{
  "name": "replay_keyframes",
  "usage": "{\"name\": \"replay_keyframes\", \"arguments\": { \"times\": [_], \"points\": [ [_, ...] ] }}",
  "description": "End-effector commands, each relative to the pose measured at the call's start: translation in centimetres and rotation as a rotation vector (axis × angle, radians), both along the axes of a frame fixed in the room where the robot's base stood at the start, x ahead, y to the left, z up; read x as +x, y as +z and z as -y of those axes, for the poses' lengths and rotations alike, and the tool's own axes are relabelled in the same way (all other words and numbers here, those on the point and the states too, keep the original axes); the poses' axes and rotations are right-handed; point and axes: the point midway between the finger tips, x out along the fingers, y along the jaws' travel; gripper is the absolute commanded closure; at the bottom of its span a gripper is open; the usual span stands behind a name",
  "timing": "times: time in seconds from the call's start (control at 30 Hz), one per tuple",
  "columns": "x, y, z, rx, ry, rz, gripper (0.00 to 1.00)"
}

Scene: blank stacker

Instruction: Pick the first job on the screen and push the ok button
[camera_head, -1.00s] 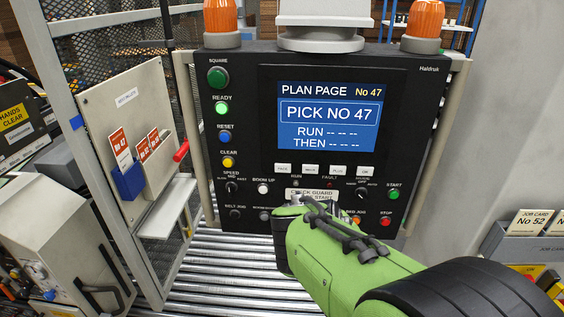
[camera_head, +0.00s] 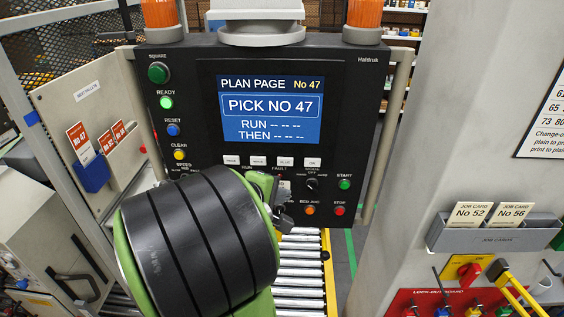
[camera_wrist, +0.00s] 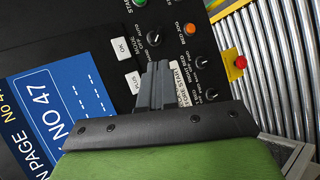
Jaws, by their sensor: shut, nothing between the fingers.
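The screen (camera_head: 269,109) on the black control panel reads "PLAN PAGE No 47", with "PICK NO 47" in a box and dashes after RUN and THEN. A row of small white keys sits below it; the rightmost is the OK key (camera_head: 312,162), which also shows in the wrist view (camera_wrist: 122,48). Left of it is the PLUS key (camera_head: 285,162). My gripper (camera_head: 284,198) is shut and empty, just below these keys. In the wrist view its fingertips (camera_wrist: 156,66) point at the panel, near PLUS and OK; I cannot tell whether they touch it.
Job cards No 52 and No 56 stand in a grey holder (camera_head: 490,237) at right. A red card No 47 (camera_head: 80,144) is in a blue pocket (camera_head: 93,174) at left. START (camera_head: 344,184) and STOP (camera_head: 339,211) buttons are close to my gripper. A roller conveyor (camera_head: 301,260) runs below.

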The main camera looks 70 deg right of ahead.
Motion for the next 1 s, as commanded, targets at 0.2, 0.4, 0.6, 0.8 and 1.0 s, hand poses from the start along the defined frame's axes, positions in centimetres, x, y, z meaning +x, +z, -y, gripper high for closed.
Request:
{"name": "replay_keyframes", "arguments": {
  "times": [0.2,0.4,0.6,0.8,1.0],
  "points": [
    [0.5,-0.2,2.5,-0.001,-0.005,0.001,1.00],
    [1.1,-0.2,5.5,-0.002,-0.005,0.000,1.00],
    [1.7,0.0,7.7,-0.001,-0.002,-0.001,1.00],
    [1.9,0.0,8.4,0.000,0.000,0.000,1.00],
    [1.9,0.0,8.4,0.000,0.001,0.001,1.00]
  ]
}}
